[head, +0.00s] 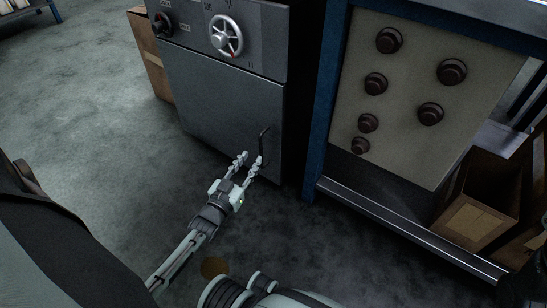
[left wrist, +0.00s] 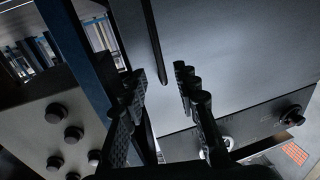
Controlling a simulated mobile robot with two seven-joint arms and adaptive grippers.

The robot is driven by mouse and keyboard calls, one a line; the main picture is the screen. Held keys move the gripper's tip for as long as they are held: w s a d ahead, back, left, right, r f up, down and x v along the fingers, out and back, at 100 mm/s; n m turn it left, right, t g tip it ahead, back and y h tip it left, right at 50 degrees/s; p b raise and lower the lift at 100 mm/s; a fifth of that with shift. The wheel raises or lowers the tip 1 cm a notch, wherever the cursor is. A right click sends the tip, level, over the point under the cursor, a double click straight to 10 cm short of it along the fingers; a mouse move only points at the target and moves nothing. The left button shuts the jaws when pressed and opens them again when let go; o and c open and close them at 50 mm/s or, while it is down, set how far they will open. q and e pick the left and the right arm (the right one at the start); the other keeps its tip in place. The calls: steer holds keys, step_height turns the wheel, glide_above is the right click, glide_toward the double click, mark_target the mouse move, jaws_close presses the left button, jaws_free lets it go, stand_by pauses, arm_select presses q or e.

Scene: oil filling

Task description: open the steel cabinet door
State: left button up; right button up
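The steel cabinet door (head: 218,95) is a flat grey panel under a control strip with a wheel, and it looks shut. Its dark upright bar handle (head: 264,143) is near the door's right edge. My left gripper (head: 248,161) is open in front of the door, with its fingertips just by the lower part of the handle. In the left wrist view the handle (left wrist: 154,45) shows between the two spread fingers of the gripper (left wrist: 160,80). I cannot tell whether a finger touches it. My right gripper is not in view.
A silver handwheel (head: 226,36) and a dark knob (head: 161,24) sit above the door. To the right stands a blue-framed bench with a panel of dark knobs (head: 375,84). Cardboard boxes (head: 475,222) are at the far right.

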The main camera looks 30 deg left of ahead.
mark_target(260, 146)
arm_select(q)
steer(key=w, duration=0.2)
steer(key=w+b, duration=0.1)
steer(key=w, duration=0.2)
steer(key=w+b, duration=0.1)
steer(key=w, duration=0.1)
steer(key=shift+w+a, duration=0.4)
steer(key=shift+c, duration=0.4)
jaws_close()
